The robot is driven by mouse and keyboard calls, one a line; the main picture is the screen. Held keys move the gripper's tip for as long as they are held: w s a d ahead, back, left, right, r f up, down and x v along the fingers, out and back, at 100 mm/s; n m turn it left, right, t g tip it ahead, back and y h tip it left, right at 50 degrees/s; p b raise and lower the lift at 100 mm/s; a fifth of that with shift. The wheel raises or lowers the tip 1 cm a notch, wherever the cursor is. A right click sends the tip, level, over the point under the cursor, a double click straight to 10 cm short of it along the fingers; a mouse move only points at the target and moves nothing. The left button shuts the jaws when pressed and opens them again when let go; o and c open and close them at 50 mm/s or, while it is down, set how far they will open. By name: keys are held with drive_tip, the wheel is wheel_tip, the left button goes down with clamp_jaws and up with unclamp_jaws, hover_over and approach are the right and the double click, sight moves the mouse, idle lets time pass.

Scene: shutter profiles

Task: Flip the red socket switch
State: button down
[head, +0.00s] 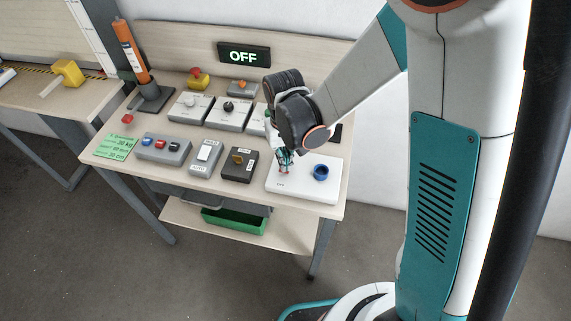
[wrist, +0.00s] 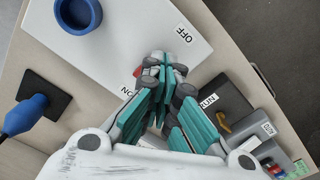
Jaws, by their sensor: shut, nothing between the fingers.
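The white socket panel (head: 305,189) lies at the front right of the table, with a round blue socket (head: 320,171) on it. In the wrist view the panel (wrist: 125,45) and the blue socket (wrist: 77,12) are at upper left. My gripper (head: 285,168) is shut and empty, pointing down over the panel's left part, left of the socket. A small bit of the red switch (wrist: 138,71) shows beside my fingertips (wrist: 160,72); the fingers hide the rest. An OFF label (wrist: 184,34) is on one side of it and a partly covered label on the other. I cannot tell contact or switch position.
A black box with an orange knob (head: 239,164), a grey rocker box (head: 206,157) and a button box (head: 163,149) stand left of the panel. More grey boxes (head: 189,106) stand behind. A display (head: 244,54) reads OFF. A blue-handled item (wrist: 22,115) shows in the wrist view.

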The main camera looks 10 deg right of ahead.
drive_tip(key=shift+f+b, duration=1)
drive_tip(key=shift+f, duration=0.1)
idle(0.8)
drive_tip(key=shift+r, duration=0.15)
drive_tip(key=shift+r+p, duration=2.25)
drive_tip(key=shift+r, duration=1.2)
drive_tip(key=shift+d, duration=0.1)
drive_tip(key=s+d+r+m+t+b, duration=0.1)
drive_tip(key=s+d+r+t+b, duration=0.15)
drive_tip(key=d+r, duration=0.55)
drive_tip(key=s+d+r+t+b, duration=0.2)
drive_tip(key=s+d, duration=0.1)
drive_tip(key=s, duration=0.2)
drive_tip(key=s+d+r+m+t+b, duration=0.1)
drive_tip(key=s+d+r+t+b, duration=0.1)
drive_tip(key=s, duration=0.3)
drive_tip(key=shift+s+d+r+t, duration=0.25)
drive_tip(key=shift+d+t, duration=0.1)
drive_tip(key=shift+d, duration=0.2)
drive_tip(key=shift+w, duration=0.1)
